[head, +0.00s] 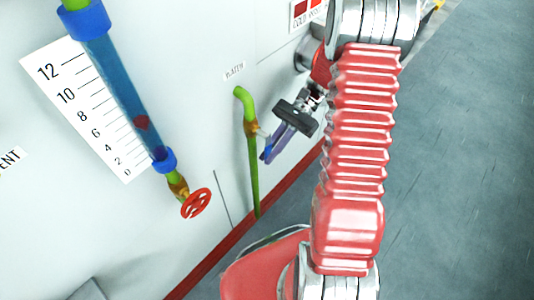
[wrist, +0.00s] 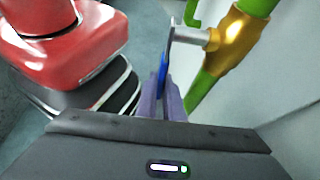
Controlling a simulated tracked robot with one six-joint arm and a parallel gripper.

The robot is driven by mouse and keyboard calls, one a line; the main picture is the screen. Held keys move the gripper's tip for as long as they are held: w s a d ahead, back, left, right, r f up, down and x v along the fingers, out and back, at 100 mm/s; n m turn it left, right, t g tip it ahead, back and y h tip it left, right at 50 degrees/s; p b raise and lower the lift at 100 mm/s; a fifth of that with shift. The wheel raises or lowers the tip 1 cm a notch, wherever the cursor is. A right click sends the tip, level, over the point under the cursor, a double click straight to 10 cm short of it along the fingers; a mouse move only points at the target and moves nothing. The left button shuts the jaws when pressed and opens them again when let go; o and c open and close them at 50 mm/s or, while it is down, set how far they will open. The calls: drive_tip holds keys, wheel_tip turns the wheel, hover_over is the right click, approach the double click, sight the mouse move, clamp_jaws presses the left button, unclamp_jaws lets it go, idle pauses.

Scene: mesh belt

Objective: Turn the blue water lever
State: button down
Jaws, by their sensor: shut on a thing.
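The blue water lever (head: 266,154) is a thin blue handle at the brass valve on a green pipe (head: 254,175). In the wrist view, its blue edge (wrist: 163,66) shows between my finger tips, beside the grey stem of the brass valve body (wrist: 240,33). My gripper (head: 272,148) has purple fingers and reaches the lever from the right in the head view. In the wrist view, the fingers (wrist: 162,92) are closed on the lever. Much of the lever is hidden by the fingers.
The pipe runs along a white panel with a WATER label (head: 234,71). To the left are a blue gauge tube (head: 118,95), a numbered scale (head: 75,100) and a red handwheel (head: 196,203). Open grey floor (head: 460,160) lies to the right.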

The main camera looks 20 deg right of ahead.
drive_tip(key=c, duration=1.9)
unclamp_jaws()
drive_tip(key=shift+s, duration=0.15)
drive_tip(key=shift+o, duration=0.2)
drive_tip(key=shift+w+r, duration=0.2)
drive_tip(key=shift+r, duration=4.85)
wheel_tip(320, 180, down, 2)
drive_tip(key=w+h, duration=0.1)
wheel_tip(320, 180, up, 15)
hover_over(265, 138)
drive_tip(key=w+d, duration=0.2)
drive_tip(key=d, duration=0.1)
drive_tip(key=shift+s+t, duration=0.2)
drive_tip(key=shift+t, duration=0.2)
drive_tip(key=shift+c, duration=0.3)
